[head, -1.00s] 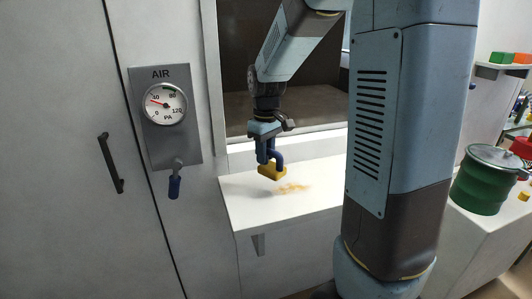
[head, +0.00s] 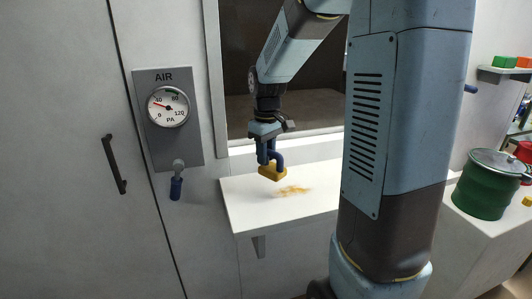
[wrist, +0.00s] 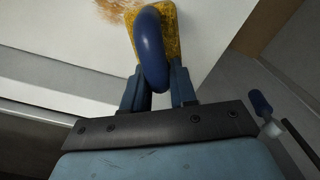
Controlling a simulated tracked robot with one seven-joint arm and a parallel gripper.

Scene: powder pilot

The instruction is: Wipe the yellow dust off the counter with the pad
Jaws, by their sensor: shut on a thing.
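The pad (head: 272,173) is a yellow block with a blue loop handle (wrist: 150,48). My gripper (head: 266,152) is shut on the handle, with the pad hanging below the fingers. In the wrist view my gripper (wrist: 157,85) has a finger on either side of the handle, and the yellow pad (wrist: 172,22) shows beyond it. The yellow dust (head: 293,190) is a thin smear on the white counter (head: 262,212), just right of and nearer than the pad. It also shows at the top of the wrist view (wrist: 118,10). Whether the pad touches the counter is unclear.
A window (head: 305,115) is behind the counter. An air gauge panel (head: 168,120) with a blue-handled lever (head: 176,187) is on the wall at left, beside a door handle (head: 115,165). A green drum (head: 484,188) stands on a surface at right.

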